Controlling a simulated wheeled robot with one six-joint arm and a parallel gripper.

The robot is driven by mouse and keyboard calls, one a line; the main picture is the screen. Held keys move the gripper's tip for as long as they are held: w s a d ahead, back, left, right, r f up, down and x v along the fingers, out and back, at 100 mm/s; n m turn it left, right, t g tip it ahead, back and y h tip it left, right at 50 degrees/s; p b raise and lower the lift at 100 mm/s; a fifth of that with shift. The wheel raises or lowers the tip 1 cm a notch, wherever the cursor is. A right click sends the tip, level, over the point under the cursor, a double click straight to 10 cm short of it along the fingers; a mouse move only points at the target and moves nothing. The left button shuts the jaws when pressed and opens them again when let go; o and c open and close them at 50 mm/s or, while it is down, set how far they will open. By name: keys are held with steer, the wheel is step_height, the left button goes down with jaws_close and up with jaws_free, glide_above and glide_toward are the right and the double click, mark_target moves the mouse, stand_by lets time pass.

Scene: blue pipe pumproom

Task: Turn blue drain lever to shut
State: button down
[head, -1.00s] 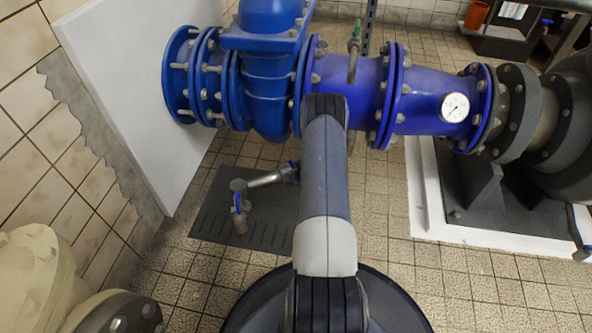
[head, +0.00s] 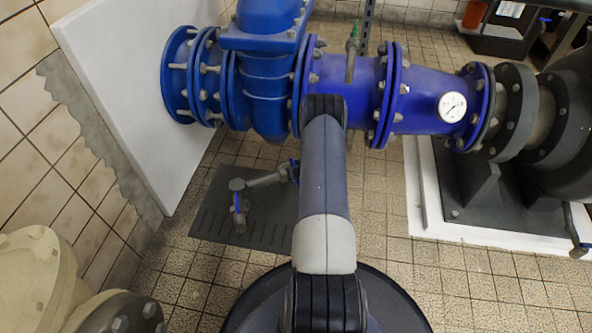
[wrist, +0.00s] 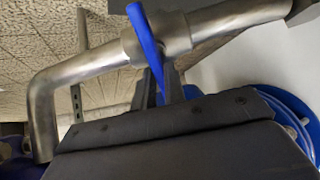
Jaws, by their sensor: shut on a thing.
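The blue drain lever (wrist: 148,42) is a narrow flat bar at a collar on a grey metal pipe (wrist: 95,64) in the wrist view. My gripper (wrist: 158,88) is shut on the lever's lower end, with a dark finger on each side. The pipe bends down at an elbow on the left. In the head view, a blue lever (head: 294,170) shows at the right end of the low drain pipe (head: 264,180), beside my arm. My arm hides the gripper there.
A second blue handle (head: 238,203) sits near the pipe's elbow, over a dark floor grate (head: 214,222). The large blue pipe (head: 345,88) with a gauge (head: 453,107) runs above. A white panel (head: 133,85) stands left.

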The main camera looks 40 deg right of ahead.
steer(key=c, duration=1.5)
jaws_free()
steer(key=p+v, duration=0.4)
steer(key=v, duration=0.6)
steer(key=shift+s+r, duration=0.25)
steer(key=shift+s, duration=0.1)
steer(key=b+x, duration=0.4)
steer(key=x, duration=0.7)
steer(key=shift+a+r, duration=0.1)
steer(key=shift+n, duration=0.3)
